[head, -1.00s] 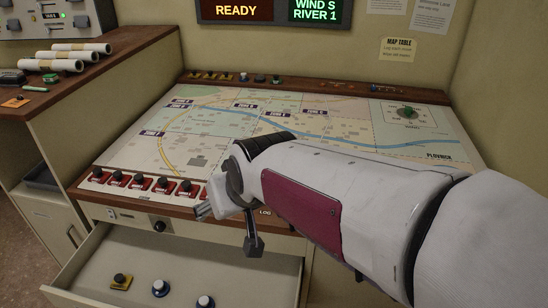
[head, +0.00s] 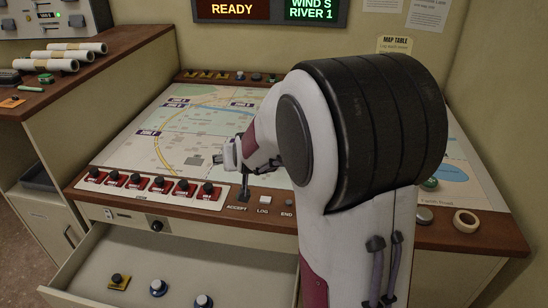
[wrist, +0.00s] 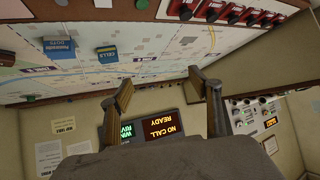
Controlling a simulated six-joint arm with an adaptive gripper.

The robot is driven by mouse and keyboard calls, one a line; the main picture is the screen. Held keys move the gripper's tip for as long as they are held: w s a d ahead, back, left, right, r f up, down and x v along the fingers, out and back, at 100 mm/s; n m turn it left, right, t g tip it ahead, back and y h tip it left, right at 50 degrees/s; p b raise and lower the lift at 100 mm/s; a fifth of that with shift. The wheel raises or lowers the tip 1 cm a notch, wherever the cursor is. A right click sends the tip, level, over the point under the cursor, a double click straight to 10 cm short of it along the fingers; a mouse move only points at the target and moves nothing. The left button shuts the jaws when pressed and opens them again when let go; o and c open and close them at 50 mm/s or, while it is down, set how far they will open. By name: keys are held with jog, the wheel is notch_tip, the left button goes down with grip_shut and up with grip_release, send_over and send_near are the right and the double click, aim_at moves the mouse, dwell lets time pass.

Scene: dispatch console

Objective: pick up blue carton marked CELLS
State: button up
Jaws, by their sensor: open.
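The blue carton marked CELLS (wrist: 107,53) stands on the map table (wrist: 170,45) in the wrist view, which shows the room upside down. In the head view I cannot see it; my arm covers that part of the table. My gripper (wrist: 157,82) is open and empty. Its two fingers show apart in the wrist view, and the carton lies beyond and to the left of them, not between them. In the head view my gripper is small and partly hidden, above the front left part of the map.
Another blue carton (wrist: 58,48) stands close beside the CELLS carton. Red switches (head: 160,185) line the table's front edge. An open drawer (head: 130,260) below holds several knobs. A tape roll (head: 466,220) lies at front right. Rolled papers (head: 65,55) lie on the left cabinet.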

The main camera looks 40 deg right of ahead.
jog(key=w+d+f+m+h, duration=0.1)
jog(key=w+d+f, duration=0.1)
jog(key=d+f, duration=0.2)
jog(key=w+d+f+m+h, duration=0.1)
jog(key=w+d+f+h, duration=0.1)
jog(key=d+f, duration=0.3)
jog(key=w+d+f+h, duration=0.1)
jog(key=d+f, duration=0.3)
jog(key=d, duration=0.4)
jog(key=shift+w+d+f+m+t, duration=0.2)
jog(key=shift+w+m+t, duration=0.2)
jog(key=shift+w, duration=0.25)
jog(key=shift+d+f+h, duration=0.4)
jog(key=shift+d+f, duration=0.05)
jog(key=shift+w, duration=0.1)
jog(key=shift+x, duration=1.2)
jog(key=shift+w+d, duration=0.1)
jog(key=shift+d, duration=0.05)
jog(key=shift+r+x, duration=0.15)
jog(key=shift+x, duration=0.6)
jog(key=shift+r+x, duration=0.15)
jog(key=shift+x, duration=1.65)
